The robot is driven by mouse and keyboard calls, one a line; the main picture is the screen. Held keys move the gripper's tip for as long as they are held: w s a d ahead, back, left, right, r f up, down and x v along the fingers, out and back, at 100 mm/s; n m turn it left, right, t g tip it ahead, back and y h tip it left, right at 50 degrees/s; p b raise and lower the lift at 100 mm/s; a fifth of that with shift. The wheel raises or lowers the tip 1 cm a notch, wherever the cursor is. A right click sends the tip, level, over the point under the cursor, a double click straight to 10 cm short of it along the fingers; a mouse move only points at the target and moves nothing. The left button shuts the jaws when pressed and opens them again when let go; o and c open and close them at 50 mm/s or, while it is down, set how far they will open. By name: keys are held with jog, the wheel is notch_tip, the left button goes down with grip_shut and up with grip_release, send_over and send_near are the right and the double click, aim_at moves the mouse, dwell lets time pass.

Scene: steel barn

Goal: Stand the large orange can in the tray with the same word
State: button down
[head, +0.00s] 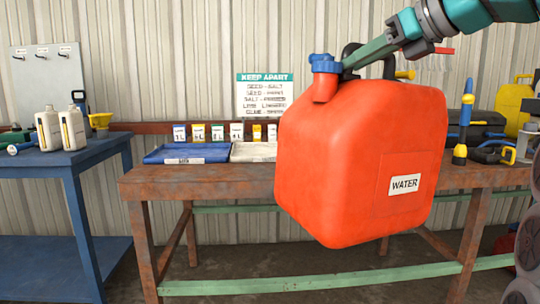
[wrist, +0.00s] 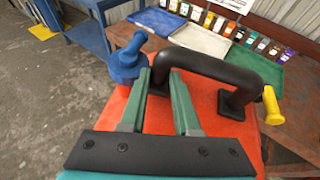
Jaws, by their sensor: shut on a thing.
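The large orange can (head: 350,165) hangs upright in the air in front of the bench. Its white label reads WATER, and it has a blue cap (head: 325,63) and a black handle (wrist: 215,68). My gripper (head: 368,53) is shut on the handle near the blue cap; it also shows in the wrist view (wrist: 160,82). On the bench, a blue tray (head: 180,151) bears a label too small to read. A cream tray (head: 252,152) is partly hidden by the can. A green tray (wrist: 249,65) shows in the wrist view only. The trays look empty where visible.
Several small labelled packets line the back of the rusty bench (head: 230,181). A KEEP APART sign (head: 264,95) hangs behind. A blue table (head: 60,160) with white jugs stands left. A yellow can (head: 513,105) and tools crowd the bench's right end.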

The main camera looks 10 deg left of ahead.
jog(key=shift+s+r, duration=0.2)
jog(key=shift+r, duration=0.15)
jog(key=shift+s+d, duration=0.2)
jog(key=shift+d, duration=0.05)
dwell(0.5)
jog(key=shift+s+r, duration=0.2)
jog(key=shift+s, duration=0.05)
jog(key=shift+d, duration=0.15)
jog(key=shift+s+d+r, duration=0.2)
jog(key=shift+s+r, duration=0.05)
jog(key=shift+s, duration=0.15)
dwell(1.4)
